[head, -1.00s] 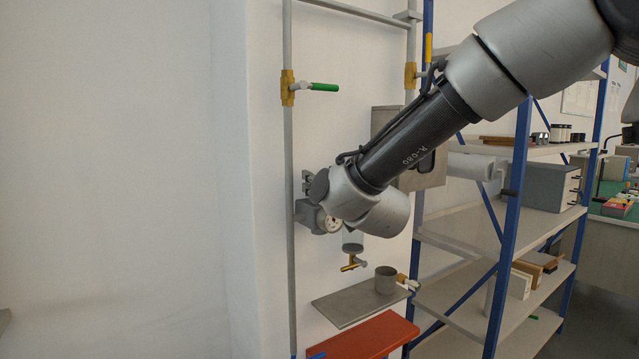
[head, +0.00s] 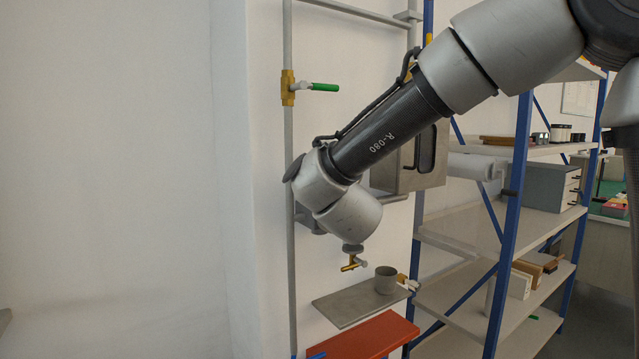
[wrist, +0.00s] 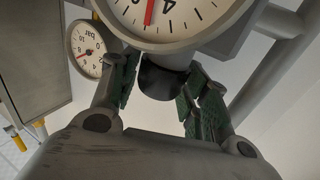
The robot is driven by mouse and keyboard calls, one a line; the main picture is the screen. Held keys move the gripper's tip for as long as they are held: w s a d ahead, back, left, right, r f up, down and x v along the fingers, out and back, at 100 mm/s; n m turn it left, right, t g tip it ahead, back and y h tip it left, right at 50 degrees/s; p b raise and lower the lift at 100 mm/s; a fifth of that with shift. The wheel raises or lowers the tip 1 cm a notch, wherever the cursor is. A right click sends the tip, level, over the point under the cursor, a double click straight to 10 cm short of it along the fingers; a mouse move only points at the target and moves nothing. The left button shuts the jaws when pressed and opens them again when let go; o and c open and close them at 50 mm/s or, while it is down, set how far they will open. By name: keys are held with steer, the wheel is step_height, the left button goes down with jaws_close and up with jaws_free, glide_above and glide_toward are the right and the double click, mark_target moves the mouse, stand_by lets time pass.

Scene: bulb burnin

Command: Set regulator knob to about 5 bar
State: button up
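The black regulator knob (wrist: 163,82) shows in the wrist view under a large white dial gauge (wrist: 172,16) with a red needle. The dial is cut off at the top, so I cannot read it fully; the needle is near the 4. My gripper (wrist: 164,75) is open, with one green-padded finger on each side of the knob. A gap shows at the left; I cannot tell whether the right finger touches it. In the head view my arm hides the gripper, the knob and most of the grey regulator (head: 308,222).
A smaller gauge marked bar (wrist: 88,48) is close to my left finger in the wrist view. A grey cabinet (head: 432,160) is right.

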steer(key=shift+o, duration=0.4)
steer(key=v, duration=1.2)
